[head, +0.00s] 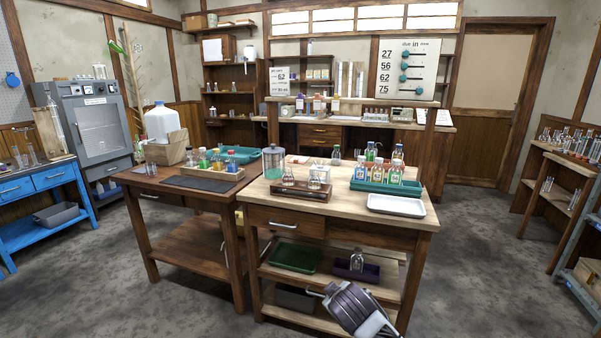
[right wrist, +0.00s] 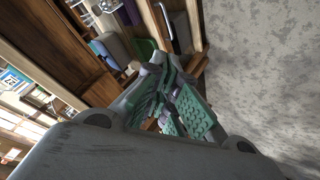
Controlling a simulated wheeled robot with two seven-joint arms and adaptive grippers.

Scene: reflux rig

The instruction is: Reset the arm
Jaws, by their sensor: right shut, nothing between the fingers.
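My right gripper (head: 318,293) is low in the head view, in front of the lower shelves of the wooden workbench (head: 415,222). Its arm comes up from the bottom edge. In the right wrist view the same gripper (right wrist: 158,72) has its teal-padded fingers drawn together at the tips, with nothing between them. It appears apart from the bench, though the exact gap is hard to tell. My left gripper is in neither view.
The bench top holds a white tray (head: 396,206), a teal rack with bottles (head: 357,185) and a glass jar (head: 273,163). A green tray (head: 294,257) and a purple tray (head: 342,269) sit on its shelf. Grey floor (head: 490,270) is clear to the right.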

